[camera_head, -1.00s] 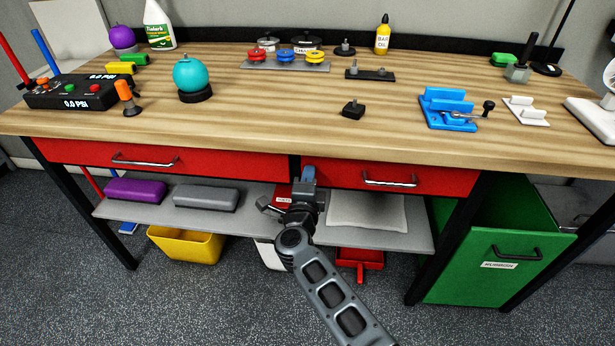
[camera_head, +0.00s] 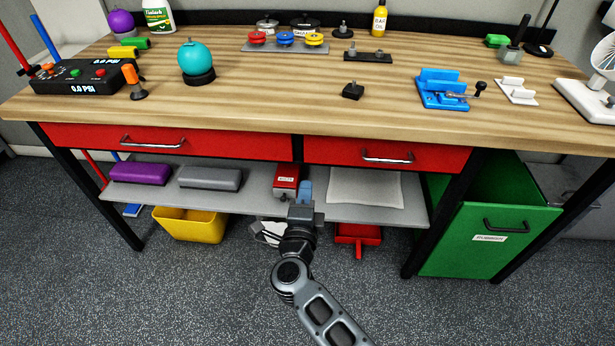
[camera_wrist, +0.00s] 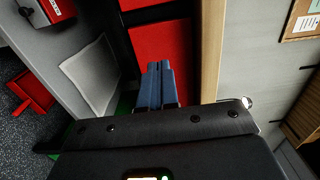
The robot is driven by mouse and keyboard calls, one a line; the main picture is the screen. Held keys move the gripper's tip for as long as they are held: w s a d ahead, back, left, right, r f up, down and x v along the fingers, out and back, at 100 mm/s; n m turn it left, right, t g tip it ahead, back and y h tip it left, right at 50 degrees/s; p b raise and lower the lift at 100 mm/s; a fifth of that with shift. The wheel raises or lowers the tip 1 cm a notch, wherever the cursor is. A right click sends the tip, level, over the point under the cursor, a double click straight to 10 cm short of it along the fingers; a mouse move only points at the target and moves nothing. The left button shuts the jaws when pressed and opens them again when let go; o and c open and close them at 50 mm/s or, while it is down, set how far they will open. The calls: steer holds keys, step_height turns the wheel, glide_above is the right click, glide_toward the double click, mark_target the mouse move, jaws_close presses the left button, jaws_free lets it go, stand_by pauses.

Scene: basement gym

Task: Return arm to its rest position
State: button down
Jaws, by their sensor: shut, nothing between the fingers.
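My gripper (camera_head: 305,192) is in front of the bench's lower shelf, below the two red drawers. Its blue fingers are together with nothing between them, and they also show in the wrist view (camera_wrist: 161,85). The left red drawer (camera_head: 220,146) and the right red drawer (camera_head: 340,153) both look closed. In the wrist view the scene is turned on its side, with a red drawer front (camera_wrist: 158,45) beyond the fingers. My arm reaches up from the bottom of the head view.
The wooden benchtop (camera_head: 280,95) holds a teal ball, a blue fixture and a pressure box. The grey shelf (camera_head: 250,200) carries a purple block, a grey block, a red box and a white pad. A green bin (camera_head: 455,252) stands right, a yellow bin (camera_head: 190,224) left. Floor in front is clear.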

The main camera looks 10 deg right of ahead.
steer(key=s+d+n+t+y, duration=0.1)
steer(key=s+d+n, duration=0.2)
steer(key=s, duration=0.5)
steer(key=s+d+r+n+y, duration=0.1)
steer(key=s+d+n, duration=0.2)
steer(key=s, duration=0.5)
steer(key=s+d+n+t+y, duration=0.1)
steer(key=s+d+n, duration=0.25)
steer(key=s, duration=0.35)
steer(key=s+d+r+n+g+y, duration=0.1)
steer(key=s+r+n, duration=0.5)
steer(key=s, duration=0.6)
steer(key=s+r+n+g+y, duration=0.1)
steer(key=s+r+n+g, duration=0.2)
steer(key=s, duration=0.9)
step_height(320, 180, up, 4)
steer(key=n, duration=0.3)
steer(key=shift+s+d+r+y+p, duration=0.25)
steer(key=shift+s+d+y+p, duration=0.05)
steer(key=shift+d+p, duration=0.1)
